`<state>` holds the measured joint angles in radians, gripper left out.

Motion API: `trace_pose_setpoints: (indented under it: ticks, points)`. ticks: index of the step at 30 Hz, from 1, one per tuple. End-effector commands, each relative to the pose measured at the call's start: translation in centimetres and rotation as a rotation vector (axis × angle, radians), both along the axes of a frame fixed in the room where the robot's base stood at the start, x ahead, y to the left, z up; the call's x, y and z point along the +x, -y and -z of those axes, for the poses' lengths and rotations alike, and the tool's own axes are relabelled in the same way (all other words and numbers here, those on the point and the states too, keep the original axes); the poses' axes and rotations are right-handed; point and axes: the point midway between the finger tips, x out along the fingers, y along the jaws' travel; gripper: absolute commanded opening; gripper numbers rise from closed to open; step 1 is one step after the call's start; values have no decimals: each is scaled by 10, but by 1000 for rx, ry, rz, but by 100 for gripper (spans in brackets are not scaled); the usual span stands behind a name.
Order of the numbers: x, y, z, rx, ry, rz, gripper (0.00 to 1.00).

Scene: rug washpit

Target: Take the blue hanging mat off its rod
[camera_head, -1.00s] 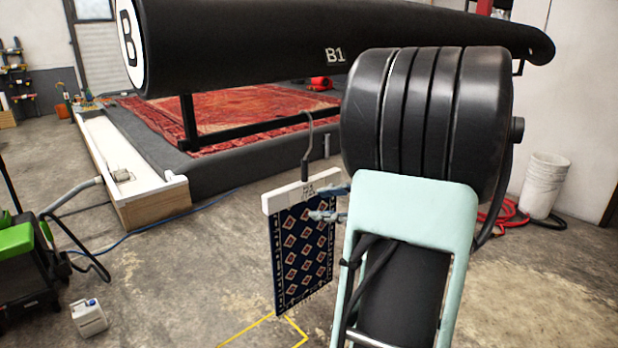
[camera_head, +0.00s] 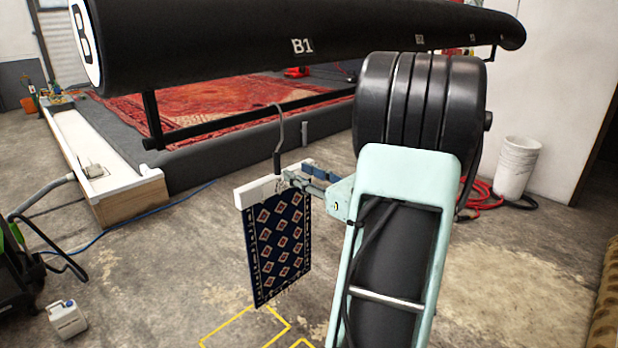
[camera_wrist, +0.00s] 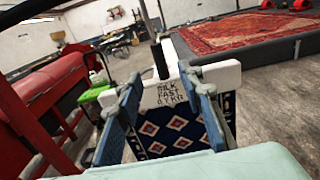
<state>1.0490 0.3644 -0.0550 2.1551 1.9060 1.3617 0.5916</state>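The blue mat (camera_head: 280,245), patterned with red and cream diamonds, hangs upright below a white clamp bar (camera_head: 254,192). A dark hook (camera_head: 281,130) rises from the bar; I cannot tell what its upper end rests on. In the wrist view the mat (camera_wrist: 178,135) shows between my fingers, below the lettered white bar (camera_wrist: 222,73) and the black hook stem (camera_wrist: 157,55). My gripper (camera_head: 293,178) is at the bar's right part. Its blue fingers stand apart in the wrist view (camera_wrist: 160,80), tips at the bar on both sides of the lettering. Contact is unclear.
A big black roller (camera_head: 230,48) marked B1 spans above a red rug (camera_head: 210,100) in the pit. A white-topped wooden edge (camera_head: 118,190) lies left. A white jug (camera_head: 66,320) stands at lower left, white buckets (camera_head: 517,170) at right. Concrete floor around the mat is mostly clear.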

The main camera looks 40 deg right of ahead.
Motion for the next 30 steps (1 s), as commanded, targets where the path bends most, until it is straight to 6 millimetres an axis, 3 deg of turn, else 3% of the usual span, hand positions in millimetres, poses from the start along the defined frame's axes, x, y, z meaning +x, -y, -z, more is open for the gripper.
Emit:
trace_pose_setpoints:
  ticks: [30]
  points:
    - [81, -7, 1, 0, -1, -1, 35]
